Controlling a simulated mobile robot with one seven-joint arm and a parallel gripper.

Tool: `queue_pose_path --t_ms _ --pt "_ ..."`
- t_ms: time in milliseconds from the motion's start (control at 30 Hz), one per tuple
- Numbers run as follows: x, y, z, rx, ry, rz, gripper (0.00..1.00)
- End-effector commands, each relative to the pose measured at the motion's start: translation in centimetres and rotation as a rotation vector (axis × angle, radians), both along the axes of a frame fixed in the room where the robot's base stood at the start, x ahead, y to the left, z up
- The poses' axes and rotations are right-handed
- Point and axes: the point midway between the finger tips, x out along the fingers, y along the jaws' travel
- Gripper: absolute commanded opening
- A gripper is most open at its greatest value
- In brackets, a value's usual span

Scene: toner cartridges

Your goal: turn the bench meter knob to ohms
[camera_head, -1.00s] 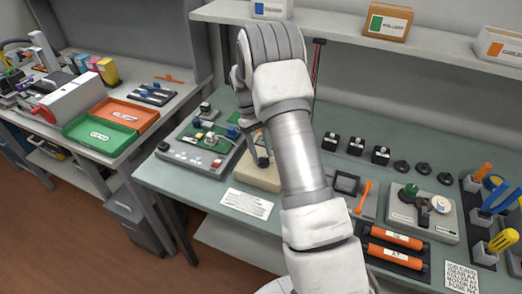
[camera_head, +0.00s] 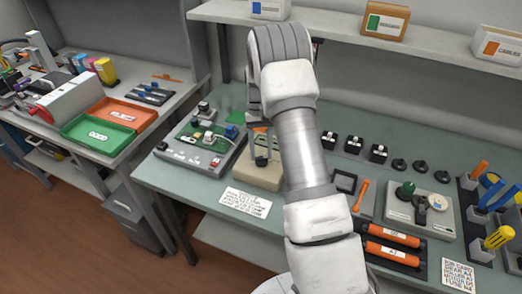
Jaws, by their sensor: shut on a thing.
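A beige box (camera_head: 252,174), which looks like the bench meter, stands near the front edge of the green bench, left of my arm. My gripper (camera_head: 261,160) points down at its top and is shut at the box's knob. The fingers and arm cover the knob, so its pointer and the dial marks cannot be read. A small orange patch (camera_head: 259,130) shows behind the fingers.
A grey panel with a green board (camera_head: 205,140) stands close on the left. A printed card (camera_head: 246,202) lies in front. Black blocks (camera_head: 353,145), orange rollers (camera_head: 392,251) and a grey fixture (camera_head: 420,212) are to the right. A shelf (camera_head: 350,28) runs above.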

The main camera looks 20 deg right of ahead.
Motion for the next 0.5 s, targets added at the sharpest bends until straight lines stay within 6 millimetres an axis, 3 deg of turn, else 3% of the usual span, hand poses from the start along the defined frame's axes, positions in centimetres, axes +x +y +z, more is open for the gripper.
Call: queue_pose_path --t_ms 300,333,500 --pt "0.04 -0.01 0.04 0.000 -0.002 -0.004 0.00" --pt "0.04 -0.01 0.04 0.000 -0.002 -0.004 0.52" --pt "0.02 -0.01 0.03 0.000 -0.001 -0.003 0.80"
